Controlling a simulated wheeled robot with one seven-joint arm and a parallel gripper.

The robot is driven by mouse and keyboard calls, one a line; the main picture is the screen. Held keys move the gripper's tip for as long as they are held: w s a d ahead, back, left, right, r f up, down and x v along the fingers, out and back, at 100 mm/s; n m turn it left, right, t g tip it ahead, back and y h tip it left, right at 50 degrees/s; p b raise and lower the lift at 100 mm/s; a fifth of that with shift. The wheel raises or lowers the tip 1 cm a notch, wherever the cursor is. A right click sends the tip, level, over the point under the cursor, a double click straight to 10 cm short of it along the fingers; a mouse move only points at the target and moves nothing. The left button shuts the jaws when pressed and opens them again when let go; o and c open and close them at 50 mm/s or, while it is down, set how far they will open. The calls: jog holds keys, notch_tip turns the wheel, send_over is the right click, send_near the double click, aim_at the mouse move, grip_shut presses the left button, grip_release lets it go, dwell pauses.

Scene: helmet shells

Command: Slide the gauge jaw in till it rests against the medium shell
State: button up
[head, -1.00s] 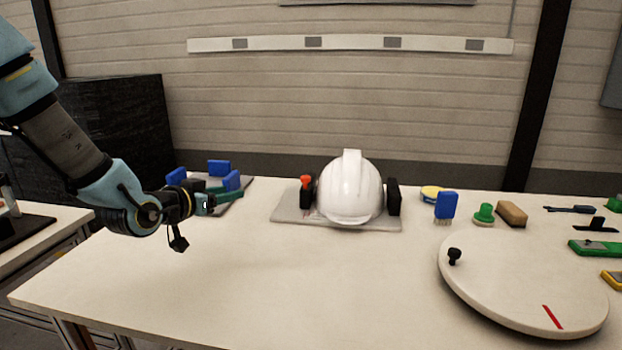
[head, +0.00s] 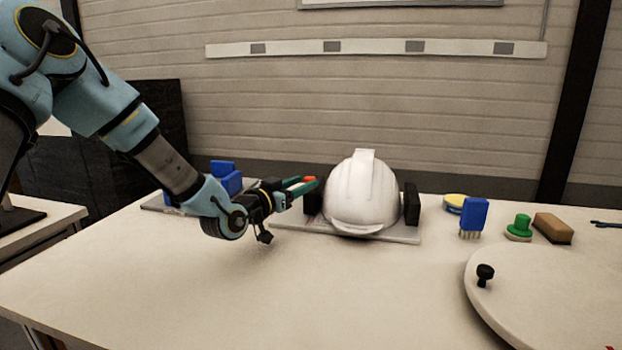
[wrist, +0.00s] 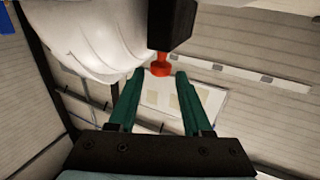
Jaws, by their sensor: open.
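The white helmet shell (head: 362,195) sits upright on the grey gauge plate (head: 400,234) between two black jaws. The left gauge jaw (head: 312,202) carries a red knob (head: 310,179); the right jaw (head: 411,204) stands on the shell's other side. Whether the left jaw touches the shell cannot be told. My gripper (head: 307,184), with green fingers, is open and empty at the knob. In the wrist view the red knob (wrist: 160,67) shows between and just beyond the tips of my gripper (wrist: 158,76). The black jaw (wrist: 171,24) and white shell (wrist: 85,35) are close ahead.
Blue blocks (head: 223,172) stand on a plate behind my arm. To the right are a blue brush (head: 474,215), a yellow round item (head: 454,202), a green-knobbed piece (head: 519,226), a brown block (head: 553,228) and a round turntable (head: 520,290). The front table is clear.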

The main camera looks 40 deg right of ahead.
aim_at(307, 181)
jog(key=shift+w+d, duration=0.2)
jog(key=shift+d, duration=0.8)
jog(key=shift+w+d, duration=0.2)
jog(key=shift+d, duration=0.8)
grip_shut()
